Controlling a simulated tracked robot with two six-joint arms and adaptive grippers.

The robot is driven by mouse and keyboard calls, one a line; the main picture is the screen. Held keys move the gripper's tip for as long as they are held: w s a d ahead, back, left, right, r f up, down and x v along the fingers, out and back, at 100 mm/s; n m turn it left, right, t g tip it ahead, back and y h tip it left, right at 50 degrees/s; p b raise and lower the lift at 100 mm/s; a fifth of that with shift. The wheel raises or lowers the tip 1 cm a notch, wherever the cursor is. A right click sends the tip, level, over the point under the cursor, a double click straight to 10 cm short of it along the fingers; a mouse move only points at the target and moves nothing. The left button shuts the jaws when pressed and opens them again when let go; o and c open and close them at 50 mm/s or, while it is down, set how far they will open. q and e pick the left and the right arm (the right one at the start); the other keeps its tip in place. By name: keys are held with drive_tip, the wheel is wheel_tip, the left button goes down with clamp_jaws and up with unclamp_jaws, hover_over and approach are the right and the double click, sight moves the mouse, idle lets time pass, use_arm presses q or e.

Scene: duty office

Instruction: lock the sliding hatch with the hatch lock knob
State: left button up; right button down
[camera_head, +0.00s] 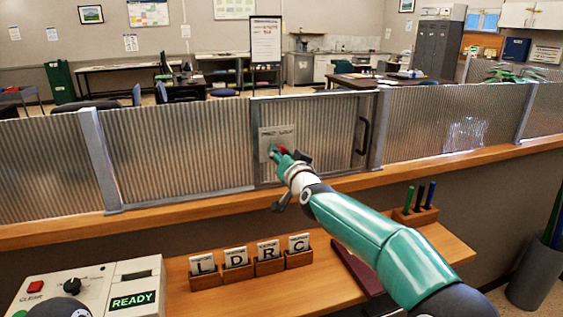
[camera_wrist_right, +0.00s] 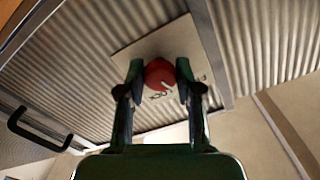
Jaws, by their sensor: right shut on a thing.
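The sliding hatch (camera_head: 330,130) is a framed panel of ribbed glass in the counter screen, with a black handle (camera_head: 363,136) at its right side. A pale lock plate (camera_head: 270,134) sits at the hatch's left. The red hatch lock knob (camera_head: 283,149) shows partly behind my right gripper (camera_head: 277,154). In the right wrist view, the knob (camera_wrist_right: 159,73) is between the two fingers of my right gripper (camera_wrist_right: 159,75), which is shut on it. Lettering on the plate (camera_wrist_right: 130,57) is partly hidden. My left gripper is not in view.
A wooden ledge (camera_head: 170,215) runs below the screen. On the desk stand card boxes (camera_head: 238,268) lettered L, D, R and C, a console (camera_head: 85,290) reading READY, and a pen holder (camera_head: 415,215). A dark red folder (camera_head: 357,268) lies under my right arm.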

drive_tip(key=shift+f+m+b, duration=0.1)
drive_tip(key=shift+m+b, duration=1.55)
drive_tip(key=shift+m, duration=4.75)
drive_tip(key=shift+w+f, duration=0.1)
drive_tip(key=c, duration=0.8)
unclamp_jaws()
drive_tip(key=shift+d, duration=0.1)
drive_tip(key=shift+o, duration=0.2)
drive_tip(key=shift+r, duration=0.2)
drive_tip(key=v, duration=1.2)
